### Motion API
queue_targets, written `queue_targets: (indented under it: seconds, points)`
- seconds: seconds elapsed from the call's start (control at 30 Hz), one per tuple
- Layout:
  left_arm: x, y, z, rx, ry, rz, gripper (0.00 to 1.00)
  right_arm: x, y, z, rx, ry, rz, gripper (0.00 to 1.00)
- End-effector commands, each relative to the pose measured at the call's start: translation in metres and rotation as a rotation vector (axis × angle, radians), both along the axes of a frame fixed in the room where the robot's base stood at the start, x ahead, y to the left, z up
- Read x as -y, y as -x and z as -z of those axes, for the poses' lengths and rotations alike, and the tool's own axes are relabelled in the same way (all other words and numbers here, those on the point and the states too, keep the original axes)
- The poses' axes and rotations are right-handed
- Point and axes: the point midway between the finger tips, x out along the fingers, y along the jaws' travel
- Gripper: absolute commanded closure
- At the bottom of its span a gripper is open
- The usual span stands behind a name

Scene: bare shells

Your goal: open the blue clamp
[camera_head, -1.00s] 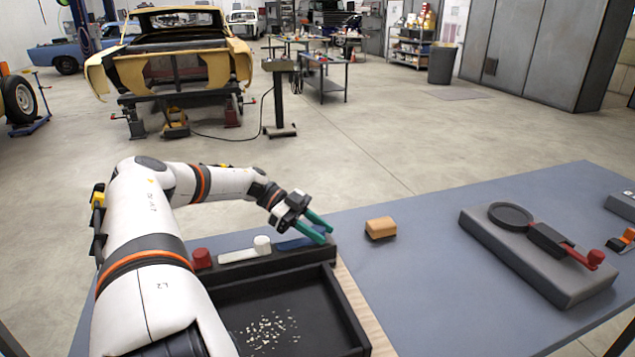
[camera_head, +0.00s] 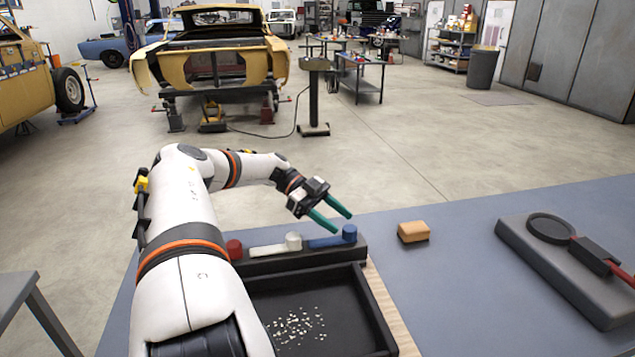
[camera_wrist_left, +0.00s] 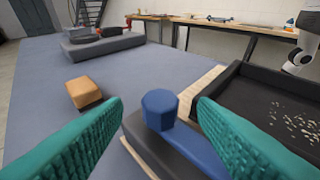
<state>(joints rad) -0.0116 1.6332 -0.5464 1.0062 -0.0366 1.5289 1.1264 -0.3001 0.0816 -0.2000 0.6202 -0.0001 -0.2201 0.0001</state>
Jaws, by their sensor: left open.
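The blue clamp (camera_head: 328,242) is a flat blue lever with a rounded knob, lying along the dark bar at the back of the black tray, at the bar's right end. In the left wrist view its knob (camera_wrist_left: 159,108) stands up near the middle, with the lever (camera_wrist_left: 195,150) running toward the lower right. My left gripper (camera_head: 343,224) has green fingers and is open and empty. It is just above the blue clamp. In the wrist view the knob shows between the fingertips (camera_wrist_left: 160,102), with no contact visible. My right gripper is not in view.
A white clamp (camera_head: 275,247) and a red knob (camera_head: 234,249) sit left on the same bar. The black tray (camera_head: 377,315) holds small pale bits. An orange-brown block (camera_head: 413,232) and a grey fixture (camera_head: 560,268) with a red handle lie right on the blue-grey table (camera_head: 455,290).

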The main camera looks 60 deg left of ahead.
Motion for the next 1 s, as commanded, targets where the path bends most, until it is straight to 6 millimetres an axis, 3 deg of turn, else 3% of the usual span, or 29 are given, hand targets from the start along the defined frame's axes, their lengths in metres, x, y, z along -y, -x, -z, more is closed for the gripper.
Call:
queue_targets:
  seconds: [0.2, 0.4, 1.0]
  points:
    - [-0.038, 0.022, -0.015, 0.003, 0.000, -0.004, 0.47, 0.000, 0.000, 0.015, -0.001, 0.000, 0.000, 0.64]
    - [-0.055, 0.031, -0.024, 0.004, 0.000, -0.001, 0.47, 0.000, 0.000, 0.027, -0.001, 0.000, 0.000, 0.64]
    - [-0.058, 0.034, -0.028, -0.001, 0.002, -0.001, 0.47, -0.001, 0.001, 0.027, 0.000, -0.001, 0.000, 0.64]
